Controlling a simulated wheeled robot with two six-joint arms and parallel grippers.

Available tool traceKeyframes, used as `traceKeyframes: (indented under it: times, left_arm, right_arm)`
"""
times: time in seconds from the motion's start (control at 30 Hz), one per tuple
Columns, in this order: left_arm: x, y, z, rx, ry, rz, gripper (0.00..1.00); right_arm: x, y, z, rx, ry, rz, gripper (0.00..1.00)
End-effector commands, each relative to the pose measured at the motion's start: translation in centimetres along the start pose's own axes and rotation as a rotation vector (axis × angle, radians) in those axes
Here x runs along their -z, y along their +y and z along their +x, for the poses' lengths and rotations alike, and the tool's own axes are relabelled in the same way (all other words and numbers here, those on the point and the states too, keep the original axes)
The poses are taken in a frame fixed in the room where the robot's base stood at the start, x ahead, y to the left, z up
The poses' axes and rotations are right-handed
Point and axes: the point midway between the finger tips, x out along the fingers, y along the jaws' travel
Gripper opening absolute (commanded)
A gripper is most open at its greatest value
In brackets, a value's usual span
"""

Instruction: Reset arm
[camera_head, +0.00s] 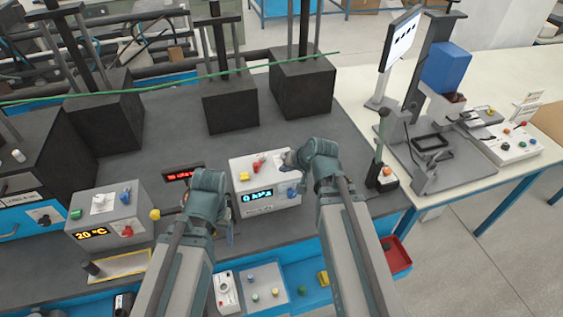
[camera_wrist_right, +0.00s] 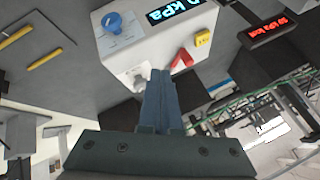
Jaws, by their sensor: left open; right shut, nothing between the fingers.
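My right gripper (camera_head: 288,158) is shut and empty beside the top of a light grey box with a blue "0 kPa" display (camera_head: 248,207). In the right wrist view its closed fingertips (camera_wrist_right: 160,76) are close to the same box (camera_wrist_right: 140,58), near a red switch (camera_wrist_right: 182,60) and a pale round fitting; I cannot tell whether they touch. My left gripper (camera_head: 229,234) is open, left of that box and low over the bench, partly hidden by its own wrist.
A box reading "20 °C" (camera_head: 108,226) stands at left. A small red-lit display (camera_head: 183,173) lies behind my left wrist. Black blocks with posts (camera_head: 229,105) stand at the back. A press fixture (camera_head: 420,150) and screen (camera_head: 400,40) stand on the right table. Grey bench between is partly clear.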

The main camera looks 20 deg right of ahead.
Motion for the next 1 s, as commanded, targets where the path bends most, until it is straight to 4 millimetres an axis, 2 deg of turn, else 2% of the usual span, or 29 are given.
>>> traceKeyframes:
  times: [0.03, 0.17, 0.73, 0.77, 0.87, 1.0]
  left_arm:
    - [-0.1, -0.1, -1.1, 0.0, 0.0, -0.001, 0.77]
    - [-0.1, -0.1, -1.6, -0.001, 0.0, -0.003, 0.77]
    - [-0.1, -0.1, -1.1, -0.001, 0.0, -0.003, 0.77]
    - [-0.1, -0.1, -0.8, -0.001, 0.0, -0.003, 0.77]
    - [0.1, 0.1, 0.9, 0.0, 0.0, -0.002, 0.77]
    - [0.2, 0.4, 4.0, 0.0, 0.0, 0.002, 0.77]
  right_arm:
    - [0.0, -0.3, -1.2, 0.0, 0.0, 0.0, 0.0]
    - [-0.1, -0.3, -1.9, 0.0, 0.0, 0.0, 0.0]
    - [-0.6, -0.3, -1.5, -0.003, -0.011, -0.011, 0.0]
    - [-1.2, -0.4, -1.1, -0.007, -0.024, -0.025, 0.0]
    - [-4.7, -1.1, 0.8, -0.038, -0.112, -0.115, 0.0]
    - [-12.2, -1.8, 3.6, -0.129, -0.306, -0.324, 0.0]
